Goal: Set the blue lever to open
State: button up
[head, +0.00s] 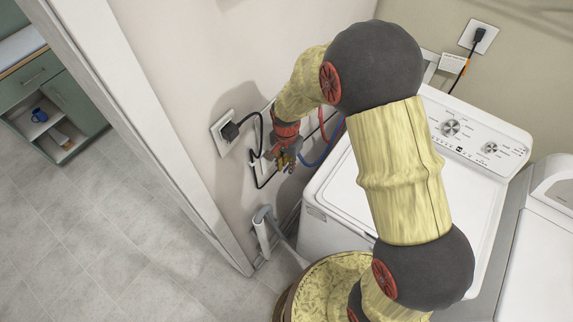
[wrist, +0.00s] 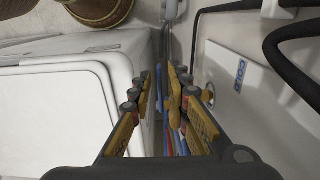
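My gripper (head: 286,160) is at the wall box beside the washing machine in the head view. In the wrist view my gripper (wrist: 161,72) has its yellow-padded fingers apart, with nothing held between them. I cannot make out the blue lever in either view; the gripper and arm cover part of the wall fitting. A white plate (wrist: 235,80) with a blue "COLD" label shows right of the fingers in the wrist view. A blue hose (head: 325,149) and a red hose (head: 322,124) run beside the gripper.
A black cord hangs from a wall outlet (head: 223,132). Open floor (head: 120,240) lies left.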

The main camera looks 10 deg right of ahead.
grip_shut()
